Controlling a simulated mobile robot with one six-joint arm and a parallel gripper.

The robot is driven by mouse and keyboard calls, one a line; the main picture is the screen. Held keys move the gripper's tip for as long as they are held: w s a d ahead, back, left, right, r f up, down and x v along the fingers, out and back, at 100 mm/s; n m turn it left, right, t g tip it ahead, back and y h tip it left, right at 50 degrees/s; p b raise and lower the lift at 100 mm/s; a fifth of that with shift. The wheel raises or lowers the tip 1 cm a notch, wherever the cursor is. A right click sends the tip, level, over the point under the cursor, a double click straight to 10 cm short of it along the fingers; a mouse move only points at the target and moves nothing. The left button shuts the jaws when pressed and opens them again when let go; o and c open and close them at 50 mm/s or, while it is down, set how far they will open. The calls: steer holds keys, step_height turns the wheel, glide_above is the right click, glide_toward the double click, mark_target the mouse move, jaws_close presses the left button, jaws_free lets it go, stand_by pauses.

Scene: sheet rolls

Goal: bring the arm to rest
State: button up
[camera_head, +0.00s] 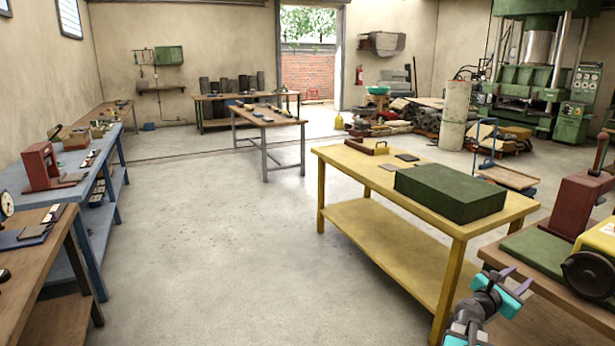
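My gripper (519,278) is at the bottom right, with teal parts and two purple fingers. The fingers stand apart with nothing visible between them, so it is open and empty. In the picture it lies just right of the yellow table (375,181) and in front of the brown bench at the right edge. My arm shows only in part, and its lower links are cut off by the bottom edge.
A red press (579,203) and a yellow machine (597,250) stand at right. A blue bench (75,170) lines the left. The central floor is clear.

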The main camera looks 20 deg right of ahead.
steer(key=w+a+f+n+t+y, duration=0.2)
steer(key=w+a+f+t, duration=0.1)
steer(key=w+a+f, duration=0.65)
steer(key=w+a+f+y, duration=0.2)
steer(key=w+a+f, duration=0.3)
steer(key=a+f, duration=0.25)
steer(key=w+a+f+y, duration=0.2)
steer(key=w+a+f, duration=0.2)
steer(key=a+f, duration=0.4)
steer(key=s+a+f+m+g+y, duration=0.1)
steer(key=s+a+f+m+y, duration=0.1)
steer(key=a+f, duration=0.65)
steer(key=s+a+f+m+g+y, duration=0.1)
steer(key=s+a+f, duration=0.2)
steer(key=a+f, duration=0.5)
steer(key=s+a+f+m+g+y, duration=0.4)
steer(key=s+a+m, duration=0.4)
steer(key=s+a, duration=0.4)
steer(key=s+a+f+m+g+y, duration=0.4)
steer(key=s+a+f+m, duration=0.2)
steer(key=s+a, duration=0.6)
steer(key=a+m, duration=0.2)
steer(key=shift+s+f+m+g+y, duration=0.15)
steer(key=shift+m+g+y, duration=0.15)
steer(key=shift+g, duration=0.1)
